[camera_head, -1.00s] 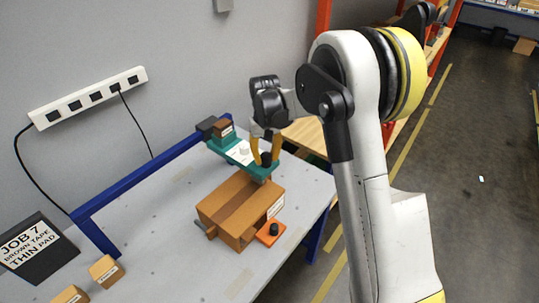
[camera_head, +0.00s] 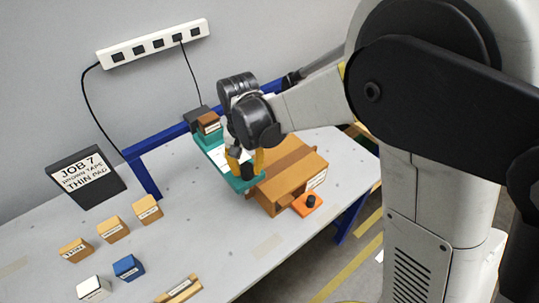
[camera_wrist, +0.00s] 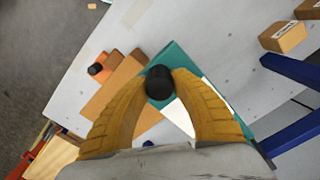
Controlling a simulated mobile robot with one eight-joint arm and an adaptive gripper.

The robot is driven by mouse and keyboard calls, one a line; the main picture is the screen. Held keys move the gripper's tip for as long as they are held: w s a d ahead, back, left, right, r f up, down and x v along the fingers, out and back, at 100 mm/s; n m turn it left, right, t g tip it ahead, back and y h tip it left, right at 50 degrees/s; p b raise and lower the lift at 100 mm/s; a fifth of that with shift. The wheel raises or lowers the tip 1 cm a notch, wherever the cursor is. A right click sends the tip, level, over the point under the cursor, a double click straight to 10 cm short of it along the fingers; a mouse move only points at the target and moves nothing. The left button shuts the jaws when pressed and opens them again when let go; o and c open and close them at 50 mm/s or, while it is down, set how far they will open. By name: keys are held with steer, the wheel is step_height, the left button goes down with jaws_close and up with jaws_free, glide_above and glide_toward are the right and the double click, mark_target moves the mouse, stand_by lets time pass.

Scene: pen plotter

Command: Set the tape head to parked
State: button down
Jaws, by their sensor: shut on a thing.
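The teal tape head arm (camera_head: 238,181) reaches out from a dark mount (camera_head: 198,119) at the back of the table, with a brown block (camera_head: 209,123) and a white label on it. Its free end carries an upright black knob (camera_head: 247,171) and lies beside the left side of the brown box. My gripper (camera_head: 246,160) is shut on this knob from above. In the wrist view the knob (camera_wrist: 160,83) sits between my two yellow fingertips, with the teal arm (camera_wrist: 176,55) under it. My gripper hides part of the arm in the head view.
A taped cardboard box (camera_head: 292,180) stands right of the arm, with an orange pad and black knob (camera_head: 307,204) before it. Several small labelled blocks (camera_head: 113,229) and a "JOB 7 brown tape thin pad" sign (camera_head: 85,178) are at left. The front middle table is mostly clear.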

steer(key=s+a, duration=1)
steer(key=a, duration=0.4)
steer(key=shift+s+a+b, duration=0.15)
steer(key=shift+b, duration=0.2)
steer(key=c, duration=1)
jaws_free()
steer(key=shift+a, duration=0.15)
steer(key=shift+c, duration=0.2)
step_height(320, 180, up, 12)
